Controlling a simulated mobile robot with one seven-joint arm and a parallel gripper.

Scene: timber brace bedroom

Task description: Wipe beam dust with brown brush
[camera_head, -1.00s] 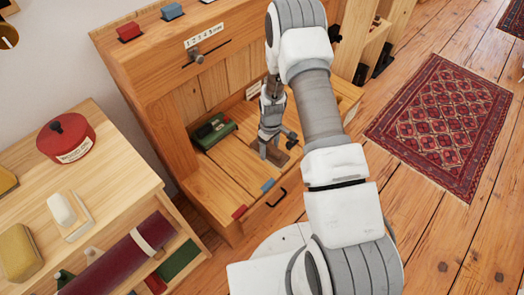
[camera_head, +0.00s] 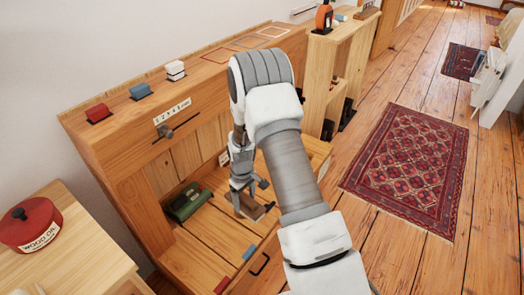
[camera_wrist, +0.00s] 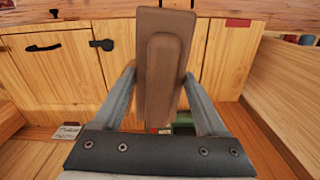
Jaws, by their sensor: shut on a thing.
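My gripper (camera_head: 236,190) is shut on the brown brush (camera_wrist: 164,62), which fills the upper middle of the wrist view between the two fingers. In the head view the brush (camera_head: 254,210) shows as a small brown block at the fingertips, over the lower shelf of the wooden cabinet (camera_head: 202,240). I cannot tell whether it touches the shelf. No dust on a beam can be made out in either view.
A green box-like object (camera_head: 188,202) lies on the shelf left of my gripper. Red, blue and white blocks (camera_head: 175,70) stand along the cabinet top. A red wood oil tin (camera_head: 30,224) sits on the left table. The floor by the rug (camera_head: 410,165) is clear.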

